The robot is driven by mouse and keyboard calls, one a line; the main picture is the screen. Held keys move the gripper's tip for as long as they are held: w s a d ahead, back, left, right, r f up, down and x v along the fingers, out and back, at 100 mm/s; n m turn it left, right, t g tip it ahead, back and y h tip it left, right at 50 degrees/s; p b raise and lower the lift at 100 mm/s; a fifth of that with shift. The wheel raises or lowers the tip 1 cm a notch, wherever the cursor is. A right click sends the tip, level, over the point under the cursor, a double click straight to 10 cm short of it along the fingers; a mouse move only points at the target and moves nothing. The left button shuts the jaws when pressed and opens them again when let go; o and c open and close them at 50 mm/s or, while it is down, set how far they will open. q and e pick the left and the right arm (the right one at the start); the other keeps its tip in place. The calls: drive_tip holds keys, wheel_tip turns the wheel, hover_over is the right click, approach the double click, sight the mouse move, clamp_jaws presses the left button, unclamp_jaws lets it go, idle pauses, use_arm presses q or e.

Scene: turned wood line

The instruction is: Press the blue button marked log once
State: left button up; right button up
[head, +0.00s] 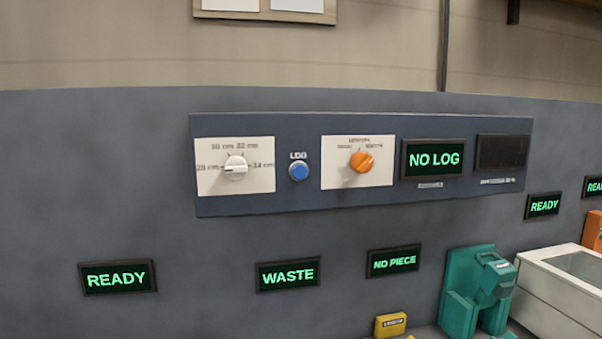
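A round blue button (299,171) sits on a dark blue control panel (300,204) in the middle of the head view, with the label LOG just above it. It has a pale ring around it and stands between a white dial and an orange dial. A display (433,159) on the same panel, right of the orange dial, reads NO LOG in green. Neither of my grippers shows in the head view, and nothing covers the button.
A white dial (235,168) is left of the button and an orange dial (362,162) right of it. Green displays below read READY (116,278), WASTE (288,275) and NO PIECE (394,261). A teal machine (461,303) and white box (548,304) stand lower right.

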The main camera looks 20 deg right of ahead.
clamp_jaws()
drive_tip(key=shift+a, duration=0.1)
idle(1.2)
